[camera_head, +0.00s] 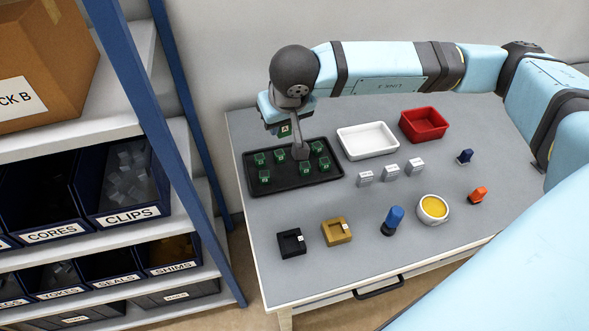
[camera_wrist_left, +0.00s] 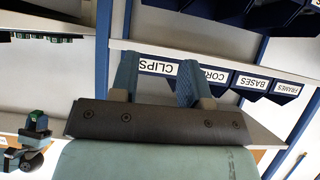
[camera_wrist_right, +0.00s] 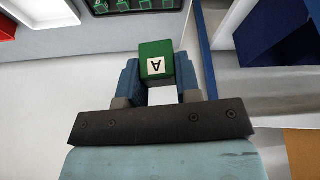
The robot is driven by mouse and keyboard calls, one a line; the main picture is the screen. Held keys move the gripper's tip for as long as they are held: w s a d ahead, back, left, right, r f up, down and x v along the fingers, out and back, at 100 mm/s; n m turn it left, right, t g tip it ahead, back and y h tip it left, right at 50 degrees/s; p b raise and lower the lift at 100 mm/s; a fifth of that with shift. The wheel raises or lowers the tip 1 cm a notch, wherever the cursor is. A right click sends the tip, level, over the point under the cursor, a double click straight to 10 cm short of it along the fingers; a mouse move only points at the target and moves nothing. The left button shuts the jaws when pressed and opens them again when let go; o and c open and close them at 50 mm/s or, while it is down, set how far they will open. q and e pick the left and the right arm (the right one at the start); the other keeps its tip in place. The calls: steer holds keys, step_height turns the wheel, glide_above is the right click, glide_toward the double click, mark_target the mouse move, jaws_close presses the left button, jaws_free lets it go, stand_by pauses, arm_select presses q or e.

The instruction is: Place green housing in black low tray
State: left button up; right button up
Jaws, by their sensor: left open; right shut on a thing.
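My right gripper (camera_head: 285,128) is shut on a green housing (camera_wrist_right: 156,58), which has a white label reading A. In the head view the gripper hangs over the back part of the black low tray (camera_head: 284,182), partly covering it. The gap between the housing and the tray is hard to judge. Several other green housings (camera_head: 264,176) stand in the tray; some may be hidden behind the gripper. My left gripper (camera_wrist_left: 158,78) is open and empty in the left wrist view, facing the shelf; it is not in the head view.
A white tray (camera_head: 341,138) and a red bin (camera_head: 444,122) stand right of the black tray. Silver blocks (camera_head: 390,171), a black fixture (camera_head: 291,243), a yellow fixture (camera_head: 336,231) and a white bowl (camera_head: 419,213) are on the table. A blue-posted shelf (camera_head: 190,150) stands at left.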

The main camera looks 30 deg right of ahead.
steer(key=w+d+f+m+h+b, duration=0.2)
steer(key=w+d+f+m+b, duration=0.4)
steer(key=b, duration=0.9)
steer(key=g+b, duration=0.1)
steer(key=b, duration=0.3)
glide_above(286, 173)
steer(key=s, duration=0.1)
steer(key=f, duration=1)
steer(key=a+f, duration=0.1)
steer(key=f, duration=0.5)
steer(key=shift+s+f, duration=0.1)
steer(key=shift+f+b, duration=0.45)
steer(key=shift+f, duration=2.1)
arm_select(q)
step_height(286, 173, down, 14)
steer(key=w+d+h, duration=0.1)
steer(key=w+d, duration=0.1)
steer(key=shift+r, duration=0.15)
arm_select(e)
steer(key=shift+f, duration=0.15)
steer(key=o, duration=0.9)
